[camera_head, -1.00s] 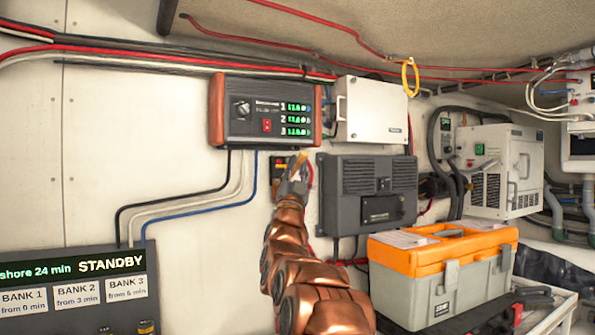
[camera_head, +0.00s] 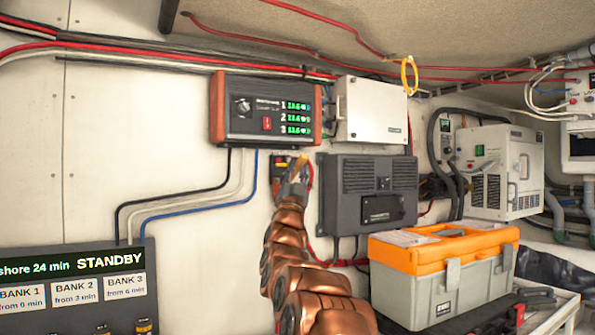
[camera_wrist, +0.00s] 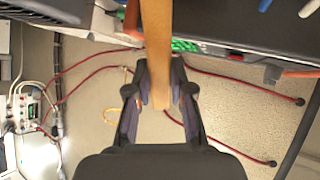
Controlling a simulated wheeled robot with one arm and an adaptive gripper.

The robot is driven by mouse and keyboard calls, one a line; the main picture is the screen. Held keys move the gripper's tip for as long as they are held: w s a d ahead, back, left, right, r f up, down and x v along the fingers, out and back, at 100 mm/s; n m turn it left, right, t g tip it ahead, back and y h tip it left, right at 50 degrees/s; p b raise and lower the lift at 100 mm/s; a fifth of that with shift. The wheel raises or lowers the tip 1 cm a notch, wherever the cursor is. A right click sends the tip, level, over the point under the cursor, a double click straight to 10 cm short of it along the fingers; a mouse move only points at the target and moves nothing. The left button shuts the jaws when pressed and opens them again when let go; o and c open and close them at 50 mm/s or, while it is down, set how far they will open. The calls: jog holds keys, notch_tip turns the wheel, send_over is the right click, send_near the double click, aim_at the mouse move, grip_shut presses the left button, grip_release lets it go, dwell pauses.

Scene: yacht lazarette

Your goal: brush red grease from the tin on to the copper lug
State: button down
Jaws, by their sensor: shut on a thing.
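My gripper (camera_head: 297,184) is at the middle of the head view, close to the wall and below the orange-ended control box. It is shut on a thin wooden brush handle (camera_head: 303,166). The wooden handle (camera_wrist: 157,35) runs up between the fingers (camera_wrist: 158,80) in the wrist view and out of the top edge. The brush's bristles cannot be made out. A small dark fitting with red and yellow parts (camera_head: 281,161) is on the wall behind the gripper, partly hidden by it. I cannot make out the copper lug or the grease tin.
The control box (camera_head: 266,112) hangs above my gripper. A dark grey ribbed unit (camera_head: 366,195) is close on its right, a white box (camera_head: 371,110) above that. An orange-lidded toolbox (camera_head: 444,272) stands at lower right. A standby panel (camera_head: 75,290) is at lower left. Cables cross the wall.

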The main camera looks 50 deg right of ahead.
jog(key=s+a+b, duration=0.1)
jog(key=s+b, duration=0.2)
jog(key=s, duration=0.2)
jog(key=shift+s+a+b, duration=0.3)
jog(key=shift+s+a, duration=0.1)
dwell(0.3)
jog(key=s+b, duration=0.1)
jog(key=s+a, duration=0.1)
jog(key=shift+s+b, duration=0.35)
jog(key=shift+s, duration=0.05)
dwell(0.5)
